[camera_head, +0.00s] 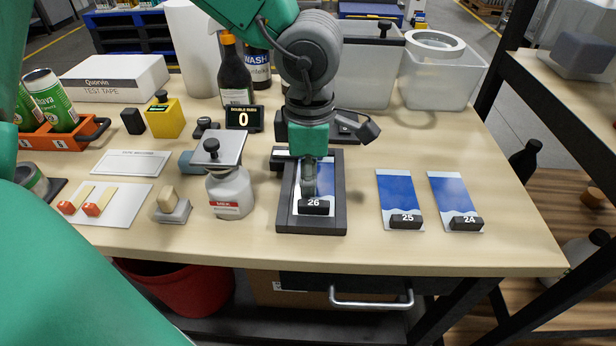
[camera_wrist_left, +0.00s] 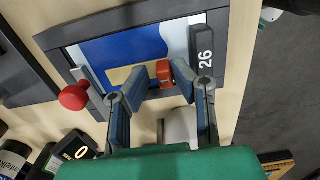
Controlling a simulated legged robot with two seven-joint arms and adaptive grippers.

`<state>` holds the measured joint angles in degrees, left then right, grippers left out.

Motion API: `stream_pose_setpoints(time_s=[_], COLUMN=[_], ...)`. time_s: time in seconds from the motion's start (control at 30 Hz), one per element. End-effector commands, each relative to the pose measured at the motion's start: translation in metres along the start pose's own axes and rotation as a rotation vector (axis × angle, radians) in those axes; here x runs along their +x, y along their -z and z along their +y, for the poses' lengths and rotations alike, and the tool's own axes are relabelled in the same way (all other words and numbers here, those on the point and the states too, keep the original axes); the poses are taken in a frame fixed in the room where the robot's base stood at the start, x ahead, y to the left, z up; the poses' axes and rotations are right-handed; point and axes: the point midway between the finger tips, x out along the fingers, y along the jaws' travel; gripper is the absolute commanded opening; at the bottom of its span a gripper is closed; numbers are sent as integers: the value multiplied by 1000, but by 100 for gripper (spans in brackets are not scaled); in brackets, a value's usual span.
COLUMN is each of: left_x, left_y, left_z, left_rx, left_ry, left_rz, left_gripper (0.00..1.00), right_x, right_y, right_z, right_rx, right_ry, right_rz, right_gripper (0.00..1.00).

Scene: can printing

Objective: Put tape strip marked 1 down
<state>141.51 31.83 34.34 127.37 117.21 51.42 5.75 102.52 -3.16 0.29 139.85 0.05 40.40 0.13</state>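A tape strip with an orange-red tab (camera_wrist_left: 165,73) and a beige band (camera_wrist_left: 121,75) shows over the blue-and-white panel (camera_wrist_left: 145,48) in the left wrist view. It appears to lie on the panel; no number is readable on its tab. The panel, with a dark block marked 26 (camera_head: 314,206), sits in a dark frame (camera_head: 282,215). My left gripper (camera_head: 308,190) points down over this panel. In the left wrist view its fingers (camera_wrist_left: 159,82) are apart, with the tab between the tips and gaps beside it. The head view hides the strip behind the gripper. My right gripper is not in view.
Two more tape strips (camera_head: 98,203) lie on a white card (camera_head: 118,218) at left. A white bottle (camera_head: 232,192) stands left of the frame. Panels marked 25 (camera_head: 396,188) and 24 (camera_head: 452,190) lie to the right. A red-knobbed part (camera_wrist_left: 74,97) is beside the frame.

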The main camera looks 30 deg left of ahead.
Motion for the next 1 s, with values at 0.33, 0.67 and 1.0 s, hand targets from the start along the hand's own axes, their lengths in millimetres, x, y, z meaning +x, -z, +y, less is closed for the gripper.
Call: stream_pose_setpoints(time_s=[0.33,0.67,1.0], left_x=[-73,-111,-113], left_y=[0,1,-2], left_z=[1,1,-1], left_rx=[-1,0,1], left_ry=[-3,1,-1], left_rz=[-6,-4,0], left_gripper=[21,21,21], right_x=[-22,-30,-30], right_y=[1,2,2], right_z=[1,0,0], right_rx=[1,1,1], right_ry=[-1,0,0], right_rz=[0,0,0], right_gripper=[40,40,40])
